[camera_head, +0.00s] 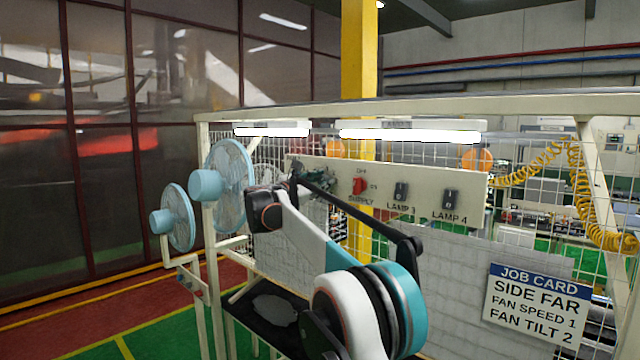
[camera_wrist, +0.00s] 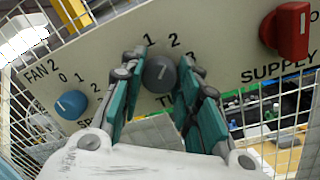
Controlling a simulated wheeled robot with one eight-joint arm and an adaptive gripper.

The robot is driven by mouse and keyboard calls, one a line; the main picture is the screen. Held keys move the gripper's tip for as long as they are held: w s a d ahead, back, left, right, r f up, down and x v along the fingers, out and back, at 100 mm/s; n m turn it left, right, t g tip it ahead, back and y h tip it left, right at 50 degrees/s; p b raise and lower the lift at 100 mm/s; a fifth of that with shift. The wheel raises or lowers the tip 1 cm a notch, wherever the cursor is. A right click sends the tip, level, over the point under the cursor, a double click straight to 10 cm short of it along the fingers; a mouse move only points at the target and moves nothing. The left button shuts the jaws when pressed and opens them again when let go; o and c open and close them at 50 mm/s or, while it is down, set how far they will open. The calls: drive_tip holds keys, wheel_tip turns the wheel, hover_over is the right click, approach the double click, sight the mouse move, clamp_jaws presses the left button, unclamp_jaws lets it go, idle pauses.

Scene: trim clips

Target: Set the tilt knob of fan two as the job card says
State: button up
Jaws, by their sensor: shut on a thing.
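The grey tilt knob (camera_wrist: 160,76) is on the cream panel (camera_wrist: 225,60), under the numbers 1, 2 and 3. The word below it is mostly hidden by my fingers. My gripper (camera_wrist: 160,62) has its green-padded fingers on both sides of this knob, shut on it. I cannot clearly tell which number the knob points to. In the head view my gripper (camera_head: 311,181) is at the panel's left end and my arm hides the knob. The job card (camera_head: 535,305) reads SIDE FAR, FAN SPEED 1, FAN TILT 2.
A blue knob (camera_wrist: 71,104) under the FAN 2 label is left of my fingers. A red SUPPLY switch (camera_wrist: 288,30) is to the right. Switches for lamp 3 (camera_head: 401,193) and lamp 4 (camera_head: 450,200) are farther right. Two blue fans (camera_head: 230,175) (camera_head: 178,217) stand at left.

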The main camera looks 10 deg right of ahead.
drive_tip(key=o, duration=1.1)
drive_tip(key=v, duration=1.2)
